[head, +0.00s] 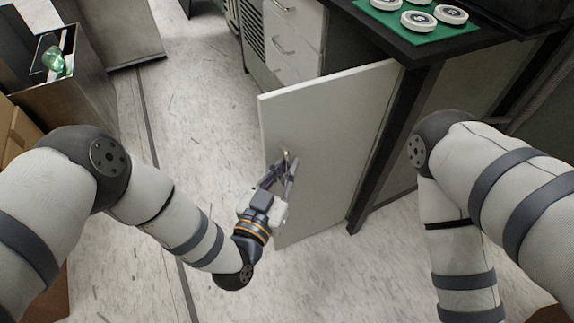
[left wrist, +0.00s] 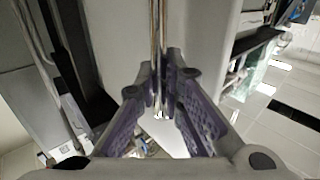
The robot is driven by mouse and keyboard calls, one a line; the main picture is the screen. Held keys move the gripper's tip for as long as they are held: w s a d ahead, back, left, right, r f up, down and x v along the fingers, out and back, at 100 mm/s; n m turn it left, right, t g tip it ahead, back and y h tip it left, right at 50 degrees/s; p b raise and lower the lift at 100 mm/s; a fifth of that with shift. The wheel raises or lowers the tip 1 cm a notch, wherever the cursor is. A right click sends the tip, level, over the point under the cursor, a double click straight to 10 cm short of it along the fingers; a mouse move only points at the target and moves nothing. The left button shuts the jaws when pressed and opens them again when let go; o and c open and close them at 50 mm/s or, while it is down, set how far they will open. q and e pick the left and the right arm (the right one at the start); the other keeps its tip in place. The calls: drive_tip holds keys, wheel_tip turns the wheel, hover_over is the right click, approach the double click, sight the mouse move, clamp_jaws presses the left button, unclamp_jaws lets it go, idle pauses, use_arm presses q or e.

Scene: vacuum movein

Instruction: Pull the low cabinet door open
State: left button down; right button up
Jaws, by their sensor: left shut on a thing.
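The low cabinet door (head: 330,125) is a white panel. It stands swung well out from the cabinet under the dark-topped bench, hinged at its right edge in the head view. My left gripper (head: 285,165) is at the door's outer face near its free edge, shut on the door handle. In the left wrist view the handle (left wrist: 157,40) is a thin metal bar running down between the fingertips (left wrist: 160,95). The fingers cover most of the handle in the head view. My right arm shows at the right, but its gripper is out of view.
White drawers (head: 292,40) with metal handles are behind the door. A green mat (head: 440,32) with several round white discs lies on the bench top (head: 380,30). A dark bench leg (head: 375,175) stands right of the door. Bare floor (head: 200,100) lies left of the door.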

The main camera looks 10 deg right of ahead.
use_arm(q)
drive_tip(key=c, duration=1.7)
unclamp_jaws()
drive_tip(key=v, duration=1.2)
